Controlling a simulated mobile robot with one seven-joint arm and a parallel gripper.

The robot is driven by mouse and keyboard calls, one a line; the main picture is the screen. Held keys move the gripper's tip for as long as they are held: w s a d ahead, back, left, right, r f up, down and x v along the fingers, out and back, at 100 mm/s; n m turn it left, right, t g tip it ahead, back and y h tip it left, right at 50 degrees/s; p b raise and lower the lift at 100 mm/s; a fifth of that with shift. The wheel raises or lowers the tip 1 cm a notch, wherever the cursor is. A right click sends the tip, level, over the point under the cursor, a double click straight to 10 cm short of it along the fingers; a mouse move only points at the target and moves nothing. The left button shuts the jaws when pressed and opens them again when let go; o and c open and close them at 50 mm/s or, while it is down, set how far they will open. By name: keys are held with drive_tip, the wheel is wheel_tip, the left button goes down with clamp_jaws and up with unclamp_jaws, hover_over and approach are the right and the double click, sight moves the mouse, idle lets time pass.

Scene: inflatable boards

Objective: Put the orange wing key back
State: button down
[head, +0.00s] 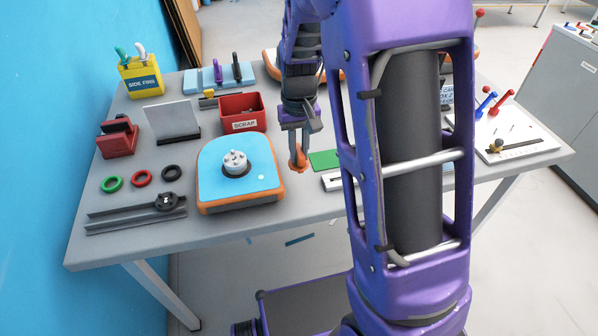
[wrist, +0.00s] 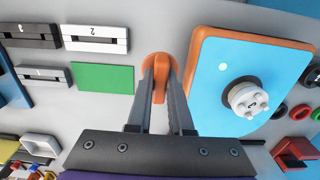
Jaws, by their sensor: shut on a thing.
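My gripper (head: 299,146) is shut on the orange wing key (head: 299,160), just right of the blue-topped board. In the wrist view the orange wing key (wrist: 156,62) shows between the fingertips of my gripper (wrist: 160,84), its rounded head beyond the tips and a narrow part between them. I cannot tell whether the key touches the table. The inflatable board (head: 215,170) has a blue top, an orange edge and a grey-white round valve (head: 235,162). The valve also shows in the wrist view (wrist: 248,100).
A green pad (head: 324,160) lies right of the key. Numbered slotted blocks (wrist: 95,39) lie beyond it. A red scrap bin (head: 242,112), a blue rack (head: 206,82) and a yellow box (head: 141,80) stand behind. Colored rings (head: 142,177) lie at left. My arm hides much of the right side.

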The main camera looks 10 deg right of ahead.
sight(299, 170)
drive_tip(key=shift+f, duration=3.05)
drive_tip(key=shift+b, duration=0.3)
drive_tip(key=shift+f, duration=0.15)
drive_tip(key=c, duration=0.8)
unclamp_jaws()
wheel_tip(299, 170, up, 12)
drive_tip(key=shift+r+p, duration=0.2)
drive_tip(key=shift+p, duration=0.55)
